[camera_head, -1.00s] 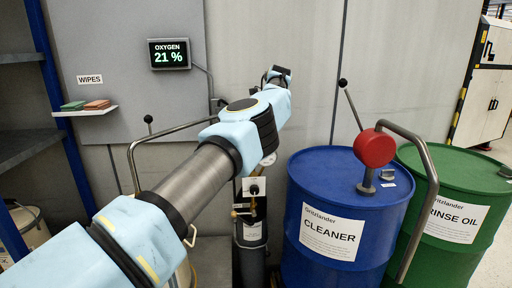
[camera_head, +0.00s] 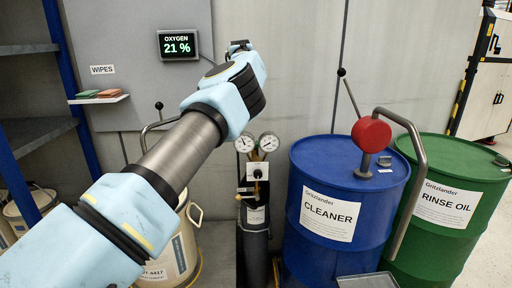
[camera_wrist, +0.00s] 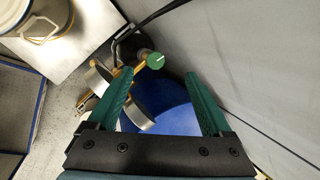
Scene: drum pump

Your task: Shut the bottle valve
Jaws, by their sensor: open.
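The bottle (camera_head: 255,262) is a dark gas cylinder standing left of the blue drum in the head view. Two round gauges (camera_head: 257,143) and a brass fitting sit at its top. In the wrist view a round green valve knob (camera_wrist: 155,61) sits on the brass fitting (camera_wrist: 122,78), and the gauges show edge-on (camera_wrist: 138,114). My gripper (camera_wrist: 160,76) is open and empty, its green fingers spread. The knob appears between and beyond the fingertips, apart from them; how far cannot be told. In the head view my arm hides most of the gripper.
A blue CLEANER drum (camera_head: 328,257) with a red-headed pump (camera_head: 371,134) stands right of the bottle, then a green RINSE OIL drum (camera_head: 445,232). A pail (camera_head: 176,258) stands left. The wall (camera_wrist: 250,60) is close on the right in the wrist view.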

